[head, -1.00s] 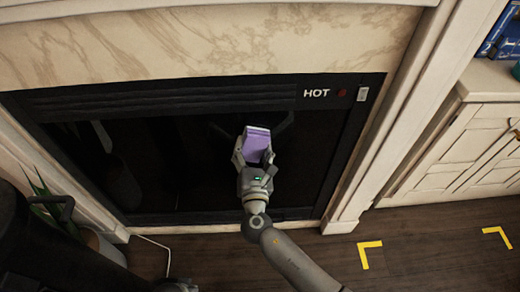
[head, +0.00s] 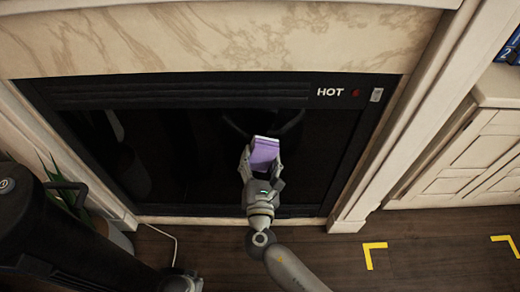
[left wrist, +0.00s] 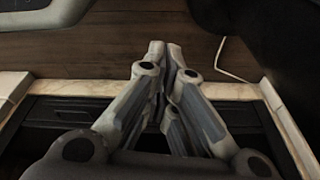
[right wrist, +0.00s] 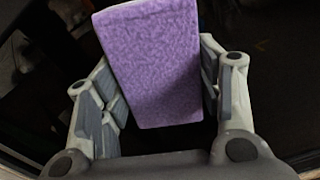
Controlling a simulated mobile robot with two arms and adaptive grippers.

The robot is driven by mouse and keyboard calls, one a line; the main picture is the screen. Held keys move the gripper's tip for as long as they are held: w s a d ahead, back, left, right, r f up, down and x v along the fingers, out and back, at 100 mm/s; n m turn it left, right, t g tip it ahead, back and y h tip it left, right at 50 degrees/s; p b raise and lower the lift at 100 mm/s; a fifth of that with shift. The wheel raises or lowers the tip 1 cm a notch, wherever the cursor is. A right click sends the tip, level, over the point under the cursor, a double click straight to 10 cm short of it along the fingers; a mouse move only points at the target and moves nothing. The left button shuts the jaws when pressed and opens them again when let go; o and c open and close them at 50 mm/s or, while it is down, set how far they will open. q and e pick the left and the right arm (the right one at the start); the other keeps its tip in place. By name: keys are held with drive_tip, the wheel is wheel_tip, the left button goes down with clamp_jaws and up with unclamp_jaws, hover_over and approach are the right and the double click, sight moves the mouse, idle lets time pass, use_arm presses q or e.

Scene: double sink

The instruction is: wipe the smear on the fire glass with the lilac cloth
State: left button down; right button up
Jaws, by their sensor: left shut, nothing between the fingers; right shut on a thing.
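The lilac cloth (head: 264,154), a thick folded pad, is in my right gripper (head: 261,167). The gripper is shut on it, and the cloth sticks out past the fingers towards the fire glass (head: 195,165). In the right wrist view the cloth (right wrist: 152,62) fills the space between the fingers. I cannot tell whether it touches the dark glass. No smear can be made out on the glass; the cloth and gripper cover part of it. My left gripper (left wrist: 166,46) is shut and empty, above the wooden floor in the left wrist view.
A potted plant (head: 85,205) and a white cord (head: 160,233) are at the lower left. A cream cabinet (head: 475,155) stands right. Floor with yellow corner marks (head: 372,246) is clear.

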drive_tip(key=shift+s, duration=0.6)
use_arm(q)
drive_tip(key=shift+s+f, duration=0.35)
drive_tip(key=shift+f, duration=0.1)
use_arm(e)
drive_tip(key=shift+s, duration=1.55)
use_arm(q)
drive_tip(key=shift+s+f, duration=0.4)
drive_tip(key=shift+f, duration=0.1)
use_arm(e)
drive_tip(key=shift+d, duration=0.1)
